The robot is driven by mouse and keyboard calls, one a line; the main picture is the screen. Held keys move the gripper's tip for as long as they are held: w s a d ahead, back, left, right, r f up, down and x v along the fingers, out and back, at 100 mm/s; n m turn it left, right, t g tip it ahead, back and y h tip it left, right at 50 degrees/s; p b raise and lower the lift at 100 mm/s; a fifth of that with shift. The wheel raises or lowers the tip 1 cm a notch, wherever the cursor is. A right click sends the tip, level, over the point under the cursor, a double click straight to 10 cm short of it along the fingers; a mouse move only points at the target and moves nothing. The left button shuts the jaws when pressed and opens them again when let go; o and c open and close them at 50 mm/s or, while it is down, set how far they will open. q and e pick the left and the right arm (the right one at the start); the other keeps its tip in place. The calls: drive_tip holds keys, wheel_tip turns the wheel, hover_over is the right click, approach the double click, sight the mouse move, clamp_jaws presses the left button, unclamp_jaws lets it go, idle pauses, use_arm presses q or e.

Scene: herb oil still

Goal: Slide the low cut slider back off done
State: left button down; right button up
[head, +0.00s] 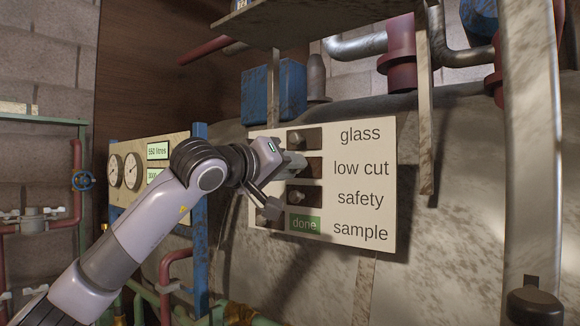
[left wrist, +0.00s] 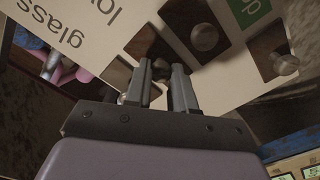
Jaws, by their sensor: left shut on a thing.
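A cream panel (head: 365,208) has slider rows labelled glass, low cut, safety and sample. My left gripper (head: 293,165) is at the low cut row, shut on the low cut slider's knob, which is mostly hidden by the fingers. In the left wrist view the fingers (left wrist: 166,88) close around this knob (left wrist: 160,68). The low cut slot (head: 314,167) looks dark to the right of the fingertips, with no green showing. The sample row shows a green "done" plate (head: 305,224), with its knob (head: 271,213) at the left. My right gripper is not in view.
The glass knob (head: 296,138) sits just above and the safety knob (head: 295,197) just below my gripper. A gauge board (head: 150,148) stands to the left. A rusty post (head: 425,110) hangs right of the panel, and a shelf (head: 310,22) juts out above.

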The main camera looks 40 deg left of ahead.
use_arm(q)
drive_tip(key=shift+d+f, duration=0.1)
drive_tip(key=shift+d, duration=0.1)
drive_tip(key=c, duration=0.9)
unclamp_jaws()
drive_tip(key=shift+d, duration=0.1)
drive_tip(key=shift+c, duration=0.2)
drive_tip(key=s+b, duration=0.2)
drive_tip(key=s, duration=0.5)
drive_tip(key=shift+a, duration=0.35)
drive_tip(key=shift+s, duration=0.1)
